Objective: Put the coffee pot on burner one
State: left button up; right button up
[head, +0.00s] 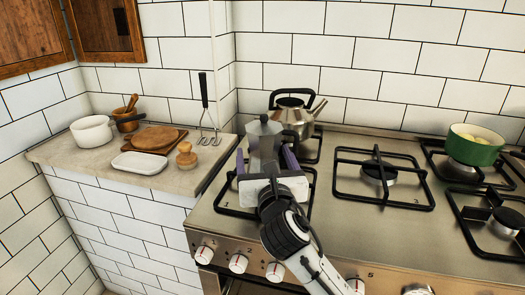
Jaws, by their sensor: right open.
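The coffee pot (264,138) is a grey metal moka pot standing upright over the front left burner (228,206) of the stove. Its base is hidden behind my right gripper, so I cannot tell whether it touches the grate. My right gripper (265,158) reaches in from the front, open, with one purple finger on each side of the pot. My left gripper is not in view.
A steel kettle (291,118) stands close behind the pot on the back left burner. A green pot (474,146) sits on the back right burner. The middle burner (379,172) is empty. The left counter (196,177) holds a white pot, boards and a dish.

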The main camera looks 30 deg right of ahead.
jog(key=v, duration=0.9)
jog(key=shift+s, duration=0.1)
